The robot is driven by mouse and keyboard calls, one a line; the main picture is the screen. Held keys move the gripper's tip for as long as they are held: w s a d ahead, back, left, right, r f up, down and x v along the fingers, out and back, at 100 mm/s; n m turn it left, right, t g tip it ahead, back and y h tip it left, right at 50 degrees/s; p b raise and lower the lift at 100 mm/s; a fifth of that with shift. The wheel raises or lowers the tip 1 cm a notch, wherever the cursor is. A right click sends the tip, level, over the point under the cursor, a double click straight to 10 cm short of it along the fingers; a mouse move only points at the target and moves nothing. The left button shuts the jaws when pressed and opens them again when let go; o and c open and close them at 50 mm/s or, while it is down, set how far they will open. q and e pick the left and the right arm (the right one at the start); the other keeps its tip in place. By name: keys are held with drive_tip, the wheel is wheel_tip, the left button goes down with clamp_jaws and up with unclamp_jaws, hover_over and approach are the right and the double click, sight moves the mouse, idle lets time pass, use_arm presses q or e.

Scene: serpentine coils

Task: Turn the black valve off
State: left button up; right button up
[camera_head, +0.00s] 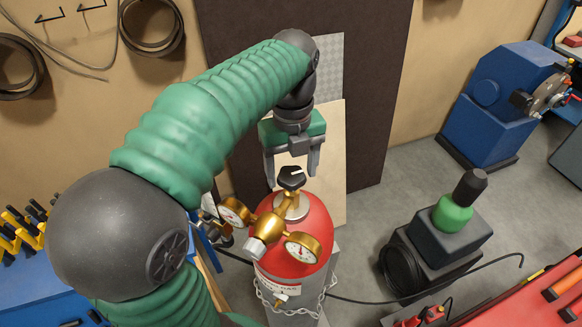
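The black valve (291,178) is a small dark knob with a white mark, on top of a red gas cylinder (318,222) in the middle of the view. My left gripper (292,168) points down over the valve. Its two grey fingers are spread apart, one to each side above the knob, and I see nothing held between them. I cannot tell whether the fingertips are level with the knob. A brass regulator (272,227) with two round gauges sits on the cylinder's near side. My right gripper is not in view.
A chain (290,312) goes around the cylinder. A black hose (400,298) runs over the floor. A green and dark device (450,228) stands at right, near a red surface (530,300). A blue machine (495,105) stands behind. A dark panel (370,60) leans at the back wall.

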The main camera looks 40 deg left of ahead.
use_arm(q)
drive_tip(key=shift+o, duration=0.2)
drive_tip(key=shift+r, duration=0.15)
drive_tip(key=shift+w+r, duration=0.1)
drive_tip(key=shift+r, duration=0.2)
wheel_tip(320, 180, up, 9)
drive_tip(key=b, duration=0.1)
wheel_tip(320, 180, up, 7)
drive_tip(key=p, duration=0.1)
hover_over(292, 173)
drive_tip(key=shift+d, duration=0.1)
